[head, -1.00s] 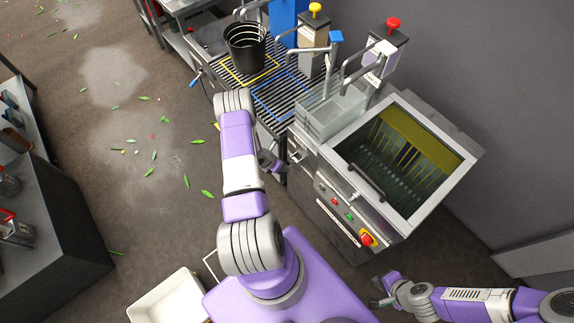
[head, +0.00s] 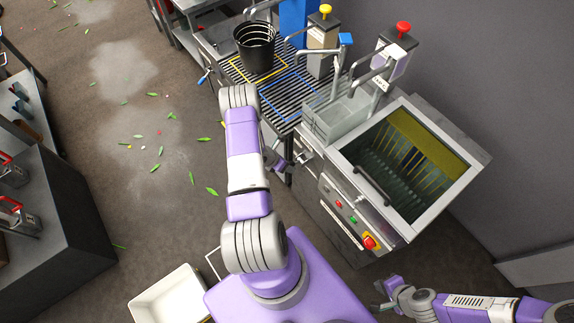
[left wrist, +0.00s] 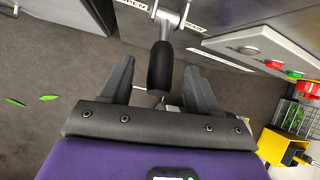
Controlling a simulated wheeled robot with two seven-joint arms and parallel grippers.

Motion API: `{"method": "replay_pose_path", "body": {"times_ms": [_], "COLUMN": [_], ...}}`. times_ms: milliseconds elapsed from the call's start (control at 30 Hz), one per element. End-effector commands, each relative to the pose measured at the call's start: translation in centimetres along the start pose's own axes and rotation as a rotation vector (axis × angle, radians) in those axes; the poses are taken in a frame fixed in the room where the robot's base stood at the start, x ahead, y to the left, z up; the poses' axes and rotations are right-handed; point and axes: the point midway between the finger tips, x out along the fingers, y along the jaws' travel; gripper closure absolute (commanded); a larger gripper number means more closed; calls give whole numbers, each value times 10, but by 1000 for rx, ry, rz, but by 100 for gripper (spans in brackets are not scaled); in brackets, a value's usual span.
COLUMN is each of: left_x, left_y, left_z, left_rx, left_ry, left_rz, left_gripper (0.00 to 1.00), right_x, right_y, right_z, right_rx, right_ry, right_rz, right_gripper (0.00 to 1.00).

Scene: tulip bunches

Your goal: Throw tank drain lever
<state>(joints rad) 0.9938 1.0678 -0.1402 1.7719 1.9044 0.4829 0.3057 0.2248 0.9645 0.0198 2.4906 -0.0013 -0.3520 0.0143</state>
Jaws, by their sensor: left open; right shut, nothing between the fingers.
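The drain lever with a black cylindrical grip (left wrist: 160,68) hangs from a metal pivot on the tank's front in the left wrist view. My left gripper (left wrist: 160,85) is open, with one finger on each side of the grip's lower end; I cannot tell whether either finger touches it. In the head view my left gripper (head: 284,163) is at the left edge of the tank cabinet (head: 340,205), partly hidden by my arm. The open-topped tank (head: 478,150) holds dark water and a yellow rack. My right gripper (head: 380,307) is shut and empty, low in front of the tank.
Red and green buttons (head: 339,205) and a red-yellow knob (head: 370,242) sit on the cabinet front. A black bucket (head: 255,55) stands on the slatted counter. A white bin (head: 168,297) is on the floor at lower left.

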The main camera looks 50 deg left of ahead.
Motion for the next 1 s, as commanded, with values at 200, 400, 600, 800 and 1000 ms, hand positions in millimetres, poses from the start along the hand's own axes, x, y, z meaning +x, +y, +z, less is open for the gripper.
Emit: {"method": "replay_pose_path", "body": {"times_ms": [200, 400, 600, 800, 1000], "left_x": [-39, -56, -57, -57, -57], "left_y": [1, 0, 0, 0, 0], "left_z": [1, 0, 0, 0, 0], "left_rx": [0, -1, -1, 0, 1], "left_ry": [0, 0, 0, 0, 1], "left_rz": [3, 1, 0, 0, -1], "left_gripper": [39, 39, 39, 39, 39], "right_x": [-5, -6, -6, -6, -6], "right_y": [-2, -2, -2, -2, -2], "right_z": [0, 0, 0, 0, 0], "right_rx": [0, 0, 0, 0, 0], "right_ry": [0, 0, 0, 0, 0], "right_rz": [0, 0, 0, 0, 0], "right_gripper": [100, 100, 100, 100, 100]}}
